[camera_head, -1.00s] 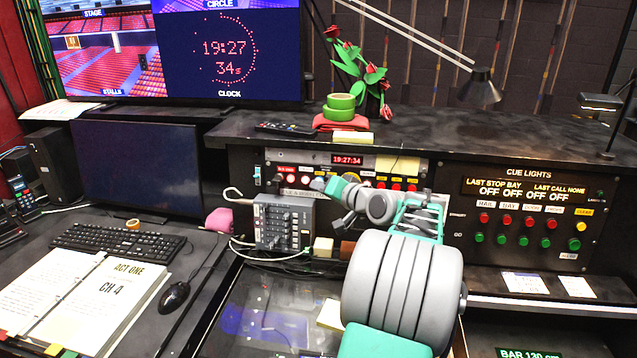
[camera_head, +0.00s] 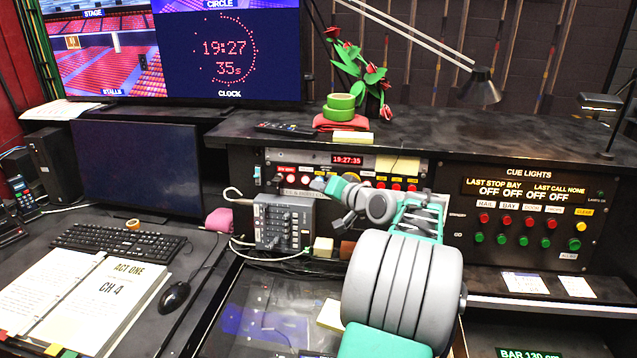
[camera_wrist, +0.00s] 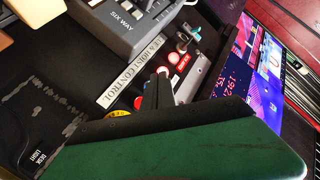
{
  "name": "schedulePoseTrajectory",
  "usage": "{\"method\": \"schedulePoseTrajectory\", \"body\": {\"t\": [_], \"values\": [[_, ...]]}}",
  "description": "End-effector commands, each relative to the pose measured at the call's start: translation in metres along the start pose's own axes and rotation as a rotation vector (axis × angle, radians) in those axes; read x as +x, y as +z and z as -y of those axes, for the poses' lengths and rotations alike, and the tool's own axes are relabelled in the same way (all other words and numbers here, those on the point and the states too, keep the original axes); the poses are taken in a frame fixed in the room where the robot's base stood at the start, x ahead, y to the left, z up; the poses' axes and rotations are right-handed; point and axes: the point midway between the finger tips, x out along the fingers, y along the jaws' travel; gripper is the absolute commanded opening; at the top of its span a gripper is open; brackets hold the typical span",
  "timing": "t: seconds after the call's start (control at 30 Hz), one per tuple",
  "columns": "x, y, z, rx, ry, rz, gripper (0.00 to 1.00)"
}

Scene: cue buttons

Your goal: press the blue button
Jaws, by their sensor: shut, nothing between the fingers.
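My gripper (camera_head: 322,185) is shut and empty in front of this panel, above the grey SIX WAY box. In the wrist view its dark fingertips (camera_wrist: 160,80) are close to a row of buttons. A yellow button (camera_wrist: 118,113) shows partly beside the fingers. I cannot tell whether the tips touch the panel.
The grey SIX WAY box (camera_head: 283,222) stands below the panel. The cue lights panel (camera_head: 530,190) to the right has red, green and yellow buttons. A shelf above holds green tape rolls (camera_head: 340,107) and red flowers (camera_head: 372,75). A lamp (camera_head: 480,88) hangs over the shelf.

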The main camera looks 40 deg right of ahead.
Motion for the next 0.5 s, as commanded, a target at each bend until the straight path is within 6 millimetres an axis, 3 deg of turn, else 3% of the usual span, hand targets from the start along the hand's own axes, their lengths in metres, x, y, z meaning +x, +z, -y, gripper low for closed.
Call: {"method": "schedulePoseTrajectory", "body": {"t": [0.5], "values": [[0.0058,-0.0042,-0.0040,0.000,0.000,0.000,0.00]]}}
